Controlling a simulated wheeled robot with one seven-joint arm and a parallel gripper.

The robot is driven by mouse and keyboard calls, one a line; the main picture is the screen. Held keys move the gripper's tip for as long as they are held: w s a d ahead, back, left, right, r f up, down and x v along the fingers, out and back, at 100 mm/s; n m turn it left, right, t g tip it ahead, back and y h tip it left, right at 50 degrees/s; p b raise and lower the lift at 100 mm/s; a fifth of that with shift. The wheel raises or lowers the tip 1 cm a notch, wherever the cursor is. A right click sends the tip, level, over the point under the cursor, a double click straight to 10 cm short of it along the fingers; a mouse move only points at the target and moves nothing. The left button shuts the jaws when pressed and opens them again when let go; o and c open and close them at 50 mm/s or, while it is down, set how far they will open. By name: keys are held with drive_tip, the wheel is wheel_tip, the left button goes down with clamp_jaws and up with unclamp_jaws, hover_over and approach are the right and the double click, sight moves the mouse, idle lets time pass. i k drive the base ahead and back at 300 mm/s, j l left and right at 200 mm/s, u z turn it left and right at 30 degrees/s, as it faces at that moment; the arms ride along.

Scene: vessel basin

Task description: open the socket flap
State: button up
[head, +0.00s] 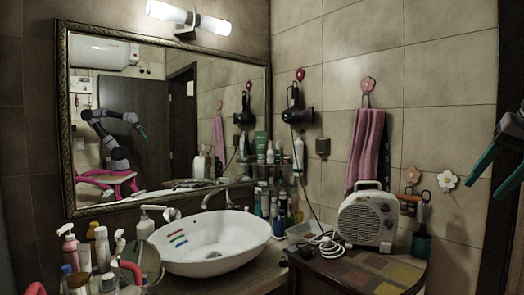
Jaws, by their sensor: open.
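My gripper (482,190) is at the far right edge of the head view, with teal fingers pointing down and left. The fingers are apart, with nothing between them. It is well to the right of the socket and not touching it.
A white fan heater (368,218) with a coiled cord stands on a tiled cabinet (350,272) below the socket. A black hair dryer (298,115) and pink towel (366,148) flank it. A white basin (211,243), bottles and a mirror (165,110) lie left.

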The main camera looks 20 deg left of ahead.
sight(322, 145)
drive_tip(key=u, duration=0.4)
drive_tip(key=i+l+u, duration=0.15)
drive_tip(key=u, duration=0.15)
drive_tip(key=i+l+u, duration=0.25)
drive_tip(key=l, duration=0.15)
drive_tip(key=l+u, duration=0.3)
